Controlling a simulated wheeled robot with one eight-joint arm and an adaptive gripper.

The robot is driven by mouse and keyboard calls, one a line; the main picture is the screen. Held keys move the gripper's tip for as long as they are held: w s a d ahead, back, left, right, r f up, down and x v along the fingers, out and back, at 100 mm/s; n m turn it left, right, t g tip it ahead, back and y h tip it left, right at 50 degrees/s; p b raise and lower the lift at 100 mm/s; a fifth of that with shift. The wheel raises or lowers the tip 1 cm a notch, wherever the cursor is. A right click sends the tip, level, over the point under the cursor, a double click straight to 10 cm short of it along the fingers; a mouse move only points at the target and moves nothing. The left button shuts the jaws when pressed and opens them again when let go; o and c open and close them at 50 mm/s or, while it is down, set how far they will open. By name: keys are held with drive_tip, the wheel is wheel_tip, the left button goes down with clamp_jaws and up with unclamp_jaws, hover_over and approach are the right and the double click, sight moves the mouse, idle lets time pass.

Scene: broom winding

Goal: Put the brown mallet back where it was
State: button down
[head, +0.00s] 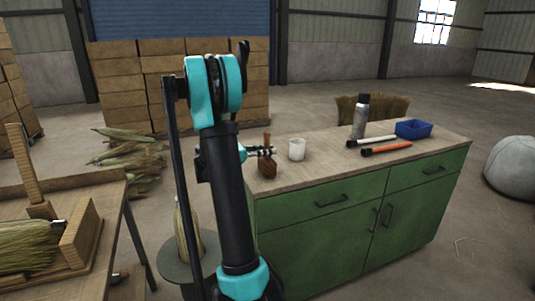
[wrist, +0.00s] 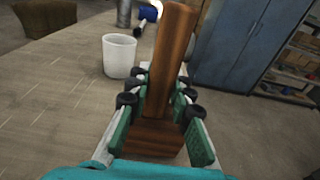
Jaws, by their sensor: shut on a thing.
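The brown mallet (head: 268,169) is upright in the head view, head down and handle up, at the left end of the green cabinet's wooden top (head: 325,159). In the wrist view the mallet (wrist: 172,58) stands between the fingers, its head low between the pads. My gripper (head: 262,151) is shut on the mallet around its handle; in the wrist view the gripper (wrist: 160,98) has a finger on either side. I cannot tell whether the mallet head touches the top.
A white cup (head: 297,149) stands just right of the mallet. Further right are a grey spray can (head: 361,117), a white-handled tool (head: 372,141), an orange-handled tool (head: 387,149) and a blue bin (head: 413,129). A wooden bench (head: 112,195) stands at left.

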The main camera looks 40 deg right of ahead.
drive_tip(key=shift+f, duration=0.45)
drive_tip(key=shift+f, duration=0.15)
drive_tip(key=c, duration=1.3)
unclamp_jaws()
drive_tip(key=shift+c, duration=0.2)
